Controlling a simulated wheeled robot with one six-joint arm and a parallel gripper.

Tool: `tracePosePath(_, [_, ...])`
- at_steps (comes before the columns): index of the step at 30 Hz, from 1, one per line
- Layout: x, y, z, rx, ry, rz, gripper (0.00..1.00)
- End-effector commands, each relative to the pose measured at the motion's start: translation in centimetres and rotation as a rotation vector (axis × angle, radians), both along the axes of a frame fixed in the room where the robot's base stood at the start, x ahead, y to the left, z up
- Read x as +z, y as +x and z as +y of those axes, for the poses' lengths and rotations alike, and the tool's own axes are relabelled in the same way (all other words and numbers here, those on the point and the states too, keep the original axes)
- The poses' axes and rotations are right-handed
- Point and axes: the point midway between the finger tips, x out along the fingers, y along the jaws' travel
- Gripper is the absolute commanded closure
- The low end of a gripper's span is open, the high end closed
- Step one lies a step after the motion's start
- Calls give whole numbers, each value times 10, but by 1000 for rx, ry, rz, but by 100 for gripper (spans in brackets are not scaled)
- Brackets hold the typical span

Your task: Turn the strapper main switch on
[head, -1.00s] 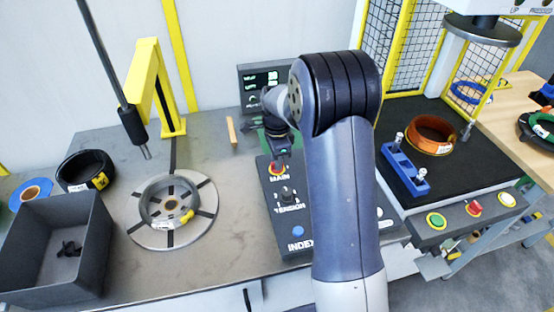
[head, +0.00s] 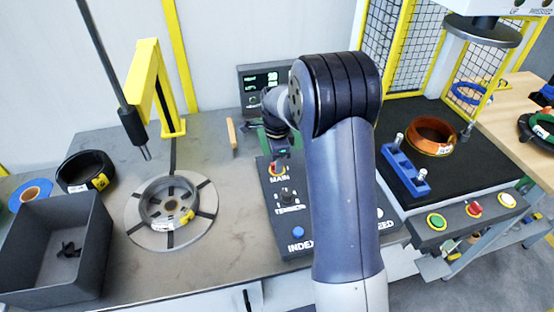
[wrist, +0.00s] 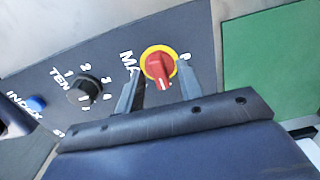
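The main switch (wrist: 160,66) is a red knob with a white mark on a yellow ring, beside the partly hidden label MAIN. In the head view the switch (head: 277,170) shows just below my gripper (head: 282,154). In the wrist view my gripper (wrist: 163,82) is open, with one finger on each side of the red knob. I cannot tell whether the fingers touch it. The dark control panel (head: 296,249) also carries a black tension dial (wrist: 82,90) and a blue index button (wrist: 36,103).
A small display (head: 262,84) stands behind the panel. A yellow arch (head: 160,90) and a round turntable with a coil (head: 172,210) are on the left. A grey bin (head: 60,250) stands front left. A blue fixture (head: 404,170) and copper coil (head: 431,136) lie on the right.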

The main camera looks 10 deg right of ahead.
Motion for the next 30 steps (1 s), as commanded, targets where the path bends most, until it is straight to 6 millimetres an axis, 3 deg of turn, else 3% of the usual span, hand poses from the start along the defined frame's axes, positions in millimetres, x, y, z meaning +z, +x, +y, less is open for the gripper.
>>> tracePosePath(10, [9, 0, 0, 1, 0, -1, 65])
tracePosePath(21, [80, 0, 0, 0, 0, -4, 65])
tracePosePath(30, [108, 0, 0, 0, 0, 0, 65])
